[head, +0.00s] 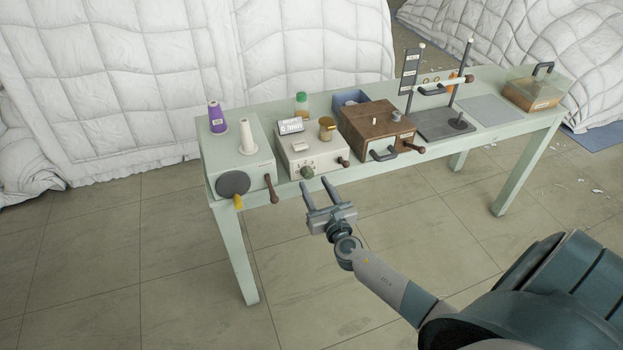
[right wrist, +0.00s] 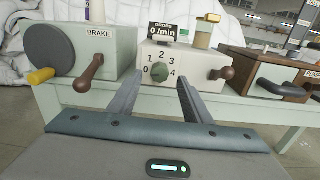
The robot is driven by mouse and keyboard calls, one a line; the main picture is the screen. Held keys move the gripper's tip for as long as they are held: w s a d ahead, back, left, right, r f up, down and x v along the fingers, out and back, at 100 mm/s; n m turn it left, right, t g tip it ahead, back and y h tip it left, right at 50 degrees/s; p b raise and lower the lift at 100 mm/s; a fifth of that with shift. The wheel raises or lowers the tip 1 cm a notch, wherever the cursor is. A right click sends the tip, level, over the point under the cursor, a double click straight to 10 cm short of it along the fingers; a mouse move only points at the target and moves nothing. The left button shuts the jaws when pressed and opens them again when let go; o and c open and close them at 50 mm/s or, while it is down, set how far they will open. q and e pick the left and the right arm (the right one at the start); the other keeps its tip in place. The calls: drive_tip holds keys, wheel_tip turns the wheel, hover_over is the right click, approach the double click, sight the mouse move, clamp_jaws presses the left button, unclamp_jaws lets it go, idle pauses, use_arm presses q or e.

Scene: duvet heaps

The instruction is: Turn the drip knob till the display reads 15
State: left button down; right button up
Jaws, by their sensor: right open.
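The display (right wrist: 174,31) on top of the box reads "DROPS 0 /min"; in the head view the display (head: 291,126) is too small to read. My right gripper (head: 317,184) is open and empty in front of the box, its fingers pointing at the knob. In the right wrist view its fingers (right wrist: 160,88) lie on either side of the knob, apart from it. My left gripper is not in view.
A brown-knobbed lever (right wrist: 222,74) sticks out at the cream box's right. A wooden box (head: 376,128) stands farther right on the pale green bench (head: 520,122).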

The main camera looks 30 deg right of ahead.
sight(309, 176)
drive_tip(key=shift+x, duration=1.75)
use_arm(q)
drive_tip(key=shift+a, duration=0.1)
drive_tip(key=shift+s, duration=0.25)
use_arm(e)
drive_tip(key=c, duration=1.1)
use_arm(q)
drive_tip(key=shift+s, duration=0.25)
use_arm(e)
drive_tip(key=shift+o, duration=0.2)
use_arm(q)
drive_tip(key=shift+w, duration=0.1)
